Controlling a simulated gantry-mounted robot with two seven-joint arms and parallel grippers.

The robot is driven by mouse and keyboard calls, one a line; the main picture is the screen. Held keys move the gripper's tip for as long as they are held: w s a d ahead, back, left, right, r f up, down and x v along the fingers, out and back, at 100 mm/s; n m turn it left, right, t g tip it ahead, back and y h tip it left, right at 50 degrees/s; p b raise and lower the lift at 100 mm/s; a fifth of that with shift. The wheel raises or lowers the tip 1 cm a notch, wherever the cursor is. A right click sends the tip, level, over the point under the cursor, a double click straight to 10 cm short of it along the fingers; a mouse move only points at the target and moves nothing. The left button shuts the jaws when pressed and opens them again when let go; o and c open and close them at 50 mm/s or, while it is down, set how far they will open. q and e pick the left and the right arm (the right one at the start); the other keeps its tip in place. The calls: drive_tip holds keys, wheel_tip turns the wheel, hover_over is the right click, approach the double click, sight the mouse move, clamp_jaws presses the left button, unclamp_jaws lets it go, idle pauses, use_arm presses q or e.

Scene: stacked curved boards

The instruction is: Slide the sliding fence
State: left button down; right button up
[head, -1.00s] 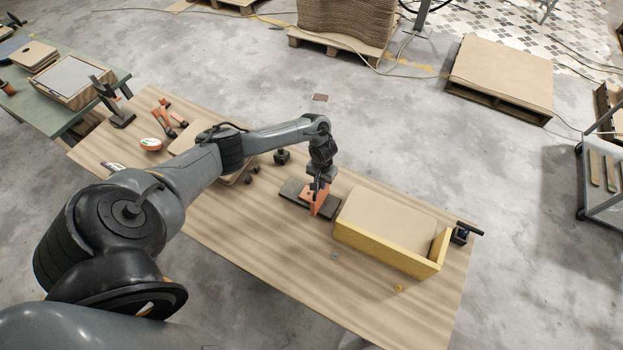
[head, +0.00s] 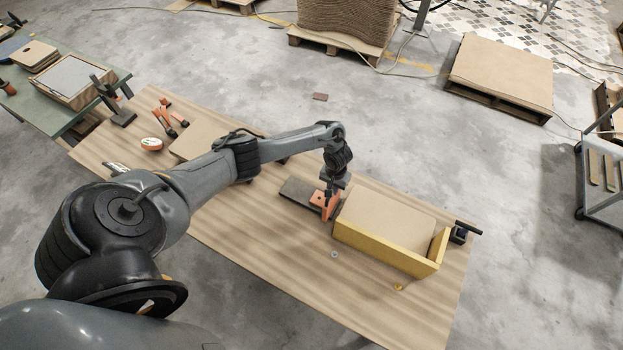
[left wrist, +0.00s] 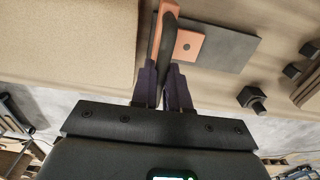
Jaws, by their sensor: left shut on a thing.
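The sliding fence is an orange bracket (head: 327,207) on a dark flat plate (head: 296,190), beside the near-left end of the stacked boards (head: 385,217). My left gripper (head: 329,186) comes down on it from above and is shut on it. In the left wrist view, the fingers (left wrist: 164,88) close at the fence's upright part, with a dark handle-like piece between them. The orange fence (left wrist: 188,46) stands close along the edge of the boards (left wrist: 65,45); whether it touches them I cannot tell. My right gripper is not in view.
A yellow L-shaped stop (head: 392,256) runs along the near side and right end of the boards. A black clamp (head: 461,232) sits at the table's right end. Orange-handled tools and a tape roll (head: 151,144) lie at the far left. The front of the wooden table (head: 270,262) is mostly clear.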

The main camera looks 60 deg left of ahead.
use_arm(q)
drive_tip(key=shift+w+d, duration=0.45)
drive_tip(key=shift+d, duration=0.3)
drive_tip(key=shift+w+d, duration=0.45)
drive_tip(key=shift+d, duration=0.25)
drive_tip(key=c, duration=1.1)
unclamp_jaws()
wheel_tip(320, 180, up, 7)
drive_tip(key=p, duration=0.8)
drive_tip(key=shift+a+p, duration=0.1)
drive_tip(key=shift+p, duration=0.2)
